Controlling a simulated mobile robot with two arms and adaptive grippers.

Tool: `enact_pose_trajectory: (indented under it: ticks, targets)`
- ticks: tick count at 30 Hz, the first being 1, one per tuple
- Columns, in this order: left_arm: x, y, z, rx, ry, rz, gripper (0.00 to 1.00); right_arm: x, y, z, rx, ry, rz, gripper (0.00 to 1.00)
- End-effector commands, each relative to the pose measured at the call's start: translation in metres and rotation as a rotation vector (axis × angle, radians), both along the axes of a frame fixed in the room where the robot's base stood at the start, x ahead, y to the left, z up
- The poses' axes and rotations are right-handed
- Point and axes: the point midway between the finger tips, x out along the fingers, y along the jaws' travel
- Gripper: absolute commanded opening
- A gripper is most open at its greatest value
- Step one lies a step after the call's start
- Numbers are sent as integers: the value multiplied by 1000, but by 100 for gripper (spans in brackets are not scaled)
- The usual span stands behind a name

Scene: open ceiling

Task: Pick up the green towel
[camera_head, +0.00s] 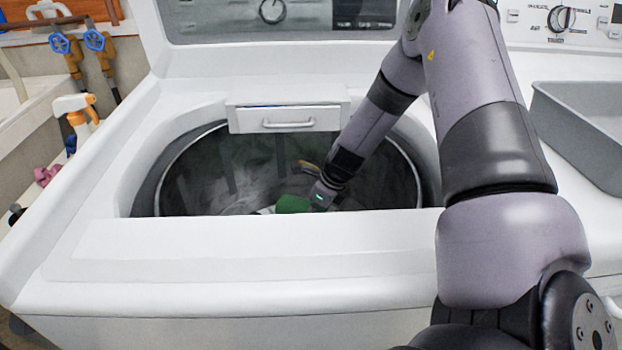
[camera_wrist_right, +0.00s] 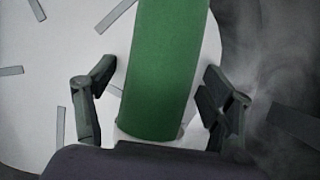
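The green towel (camera_head: 292,204) lies low inside the drum of a white top-load washer, mostly hidden by the washer's front rim in the head view. My right arm reaches down into the drum. In the right wrist view the towel (camera_wrist_right: 166,65) appears as a long green shape running up from between the fingers of my right gripper (camera_wrist_right: 162,88). The fingers stand apart on either side of it, with a visible gap on each side. My left gripper is in neither view.
The washer's drum opening (camera_head: 170,190) has a raised white rim around it. A grey bin (camera_head: 580,120) stands on the right. A spray bottle (camera_head: 76,115) and blue-handled valves (camera_head: 60,43) are at the left, outside the washer.

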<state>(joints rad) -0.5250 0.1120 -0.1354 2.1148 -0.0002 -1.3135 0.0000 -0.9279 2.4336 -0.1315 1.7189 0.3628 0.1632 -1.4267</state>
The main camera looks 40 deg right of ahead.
Motion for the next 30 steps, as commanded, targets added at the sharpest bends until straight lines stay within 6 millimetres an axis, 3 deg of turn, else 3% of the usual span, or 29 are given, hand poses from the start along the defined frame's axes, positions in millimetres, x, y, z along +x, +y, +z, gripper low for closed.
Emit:
enact_pose_trajectory:
  ticks: [23,30]
  targets:
    - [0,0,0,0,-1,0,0,0,0,0,0,0,0,20]
    - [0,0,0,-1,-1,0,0,0,0,1,0,-1,1,19]
